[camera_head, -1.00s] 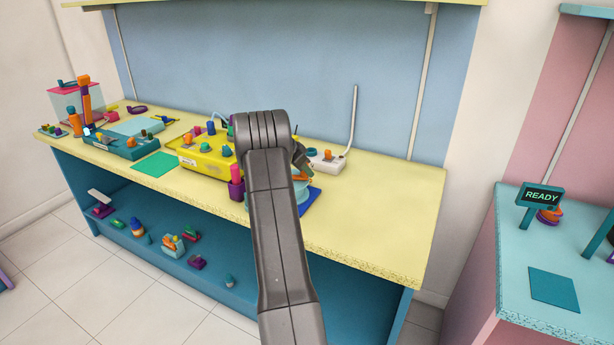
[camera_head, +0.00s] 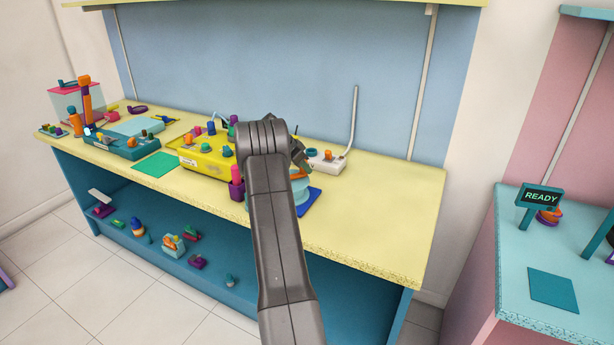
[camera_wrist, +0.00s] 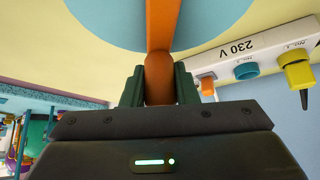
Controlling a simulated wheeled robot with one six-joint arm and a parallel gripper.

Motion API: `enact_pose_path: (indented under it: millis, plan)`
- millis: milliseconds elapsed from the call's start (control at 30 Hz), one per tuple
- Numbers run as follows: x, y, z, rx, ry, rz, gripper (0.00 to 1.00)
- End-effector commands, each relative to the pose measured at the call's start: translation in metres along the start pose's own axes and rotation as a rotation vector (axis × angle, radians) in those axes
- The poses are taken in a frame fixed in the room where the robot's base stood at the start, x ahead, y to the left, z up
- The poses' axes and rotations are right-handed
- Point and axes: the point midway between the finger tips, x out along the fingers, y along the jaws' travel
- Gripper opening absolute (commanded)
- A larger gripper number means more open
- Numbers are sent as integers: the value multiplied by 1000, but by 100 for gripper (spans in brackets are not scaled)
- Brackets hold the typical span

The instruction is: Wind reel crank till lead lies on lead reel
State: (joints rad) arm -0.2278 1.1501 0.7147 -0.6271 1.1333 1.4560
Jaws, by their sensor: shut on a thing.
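The lead reel (camera_head: 301,192) is a light blue drum on the table, partly hidden behind my arm. Its light blue disc also shows at the top of the wrist view (camera_wrist: 215,22). The orange crank arm (camera_wrist: 162,22) runs across the disc to a brown-orange knob (camera_wrist: 158,78). My gripper (camera_wrist: 159,90) is shut on this knob, with one dark green finger on each side. In the head view my gripper (camera_head: 300,156) is mostly behind my arm, above the reel. I cannot make out the lead on the reel.
A white socket strip (camera_head: 326,160) marked 230 V, with coloured plugs, stands close behind the reel. A yellow box (camera_head: 205,160) and a purple holder (camera_head: 237,190) are left of it. A blue mat (camera_head: 313,203) lies beside the reel. The table's right end is bare.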

Motion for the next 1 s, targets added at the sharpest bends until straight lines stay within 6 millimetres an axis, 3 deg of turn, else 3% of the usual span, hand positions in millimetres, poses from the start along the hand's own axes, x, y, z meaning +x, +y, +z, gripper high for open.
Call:
enact_pose_path:
  millis: [1000]
  plan:
    - [0, -23, 3, -1, -2, 1, 18]
